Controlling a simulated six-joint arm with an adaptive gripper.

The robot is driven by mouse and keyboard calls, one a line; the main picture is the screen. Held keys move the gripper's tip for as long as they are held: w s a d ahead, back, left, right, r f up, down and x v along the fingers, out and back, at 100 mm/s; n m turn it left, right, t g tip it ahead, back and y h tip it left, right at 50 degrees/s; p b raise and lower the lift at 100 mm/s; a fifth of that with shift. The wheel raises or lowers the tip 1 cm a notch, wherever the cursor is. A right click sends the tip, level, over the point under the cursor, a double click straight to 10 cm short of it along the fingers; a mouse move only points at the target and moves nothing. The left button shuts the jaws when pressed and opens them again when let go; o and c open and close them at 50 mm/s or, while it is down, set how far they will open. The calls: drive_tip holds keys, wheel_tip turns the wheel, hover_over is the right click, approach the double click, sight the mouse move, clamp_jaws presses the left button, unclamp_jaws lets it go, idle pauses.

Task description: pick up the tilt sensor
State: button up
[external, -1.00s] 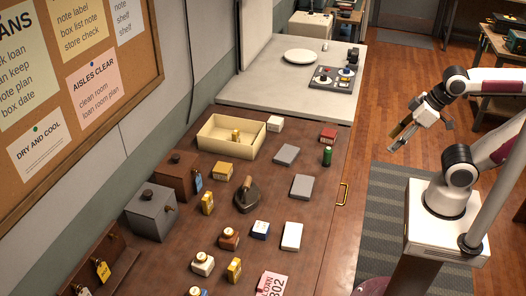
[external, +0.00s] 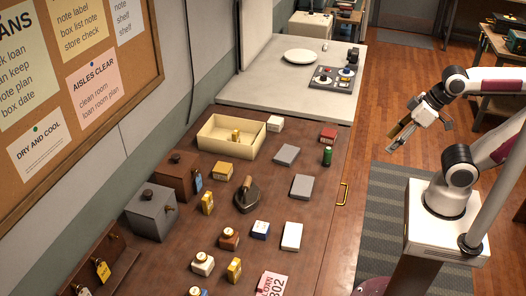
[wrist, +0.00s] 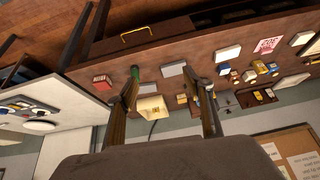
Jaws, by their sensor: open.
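I cannot tell which of the small items is the tilt sensor. Candidates include a yellow piece (external: 236,135) inside the cream tray (external: 212,147), and small yellow, white-and-blue and brown-and-white pieces on the brown table (external: 322,215). My gripper (external: 392,140) is open and empty, raised to the right of the table, well apart from all of these. In the wrist view my gripper (wrist: 155,88) shows its two fingers spread, with the table beyond; the cream tray (wrist: 153,108) appears between them.
A dark iron-like tool (external: 247,195) stands mid-table near grey boxes (external: 287,154). A green can (external: 327,156) and red box (external: 328,135) stand near the right edge. A grey metal box (external: 151,212) stands by the wall. A pale counter (external: 285,92) adjoins the far end.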

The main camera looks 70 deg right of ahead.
drive_tip(key=w+a+r+m+t+y, duration=0.2)
drive_tip(key=w+a+r+m, duration=0.15)
drive_tip(key=w+a, duration=0.65)
drive_tip(key=w+a+r+m+t+y, duration=0.25)
drive_tip(key=w+a+m, duration=0.35)
drive_tip(key=w, duration=0.7)
drive_tip(key=m+t+h, duration=0.5)
drive_tip(key=m+t, duration=0.2)
drive_tip(key=m, duration=1.6)
hover_over(235, 271)
drive_tip(key=s+d, duration=0.1)
wheel_tip(235, 271, down, 18)
drive_tip(key=s+f+m, duration=0.1)
drive_tip(key=f, duration=0.1)
drive_tip(key=s+f+m+h, duration=0.1)
drive_tip(key=s+f, duration=0.1)
drive_tip(key=s+f+m, duration=0.2)
drive_tip(key=shift+a+t+h, duration=0.25)
drive_tip(key=shift+a+h, duration=0.1)
drive_tip(key=shift+a, duration=0.05)
drive_tip(key=shift+s+f+m+h, duration=0.35)
drive_tip(key=shift+s+f+h, duration=0.05)
drive_tip(key=shift+s, duration=0.05)
